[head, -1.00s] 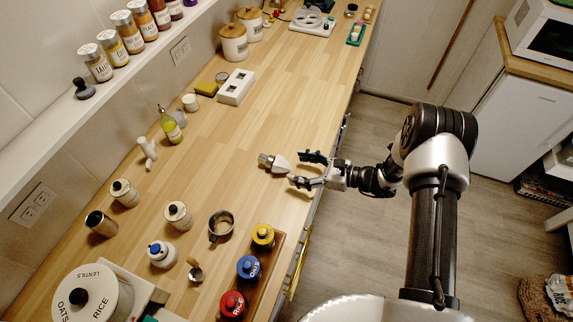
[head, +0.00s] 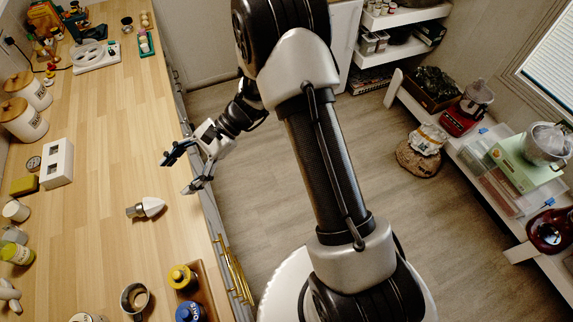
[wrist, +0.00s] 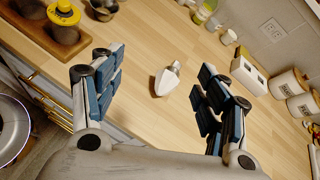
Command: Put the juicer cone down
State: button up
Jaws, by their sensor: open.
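The juicer cone (head: 148,207), pale with a narrower metallic end, lies on its side on the wooden counter (head: 108,135). My gripper (head: 178,173) is open and empty near the counter's front edge, a short way from the cone and apart from it. In the wrist view the cone (wrist: 166,82) shows between and beyond my spread fingers (wrist: 155,75), not touching either.
A white socket-like block (head: 58,163), a yellow sponge (head: 24,185) and canisters (head: 22,120) stand towards the wall. A metal cup (head: 135,298) and a wooden rack with a yellow-lidded jar (head: 182,277) are nearer. The counter around the cone is clear.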

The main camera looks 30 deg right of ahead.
jog(key=s+d+r+n+h, duration=0.3)
jog(key=s+r+n, duration=0.1)
jog(key=s+r, duration=0.25)
jog(key=s+d+r+n+h, duration=0.3)
jog(key=s+d+r, duration=0.15)
jog(key=r, duration=0.25)
jog(key=s+d+r+n+t+h, duration=0.6)
jog(key=s+d, duration=0.4)
jog(key=s, duration=0.1)
jog(key=shift+d, duration=0.3)
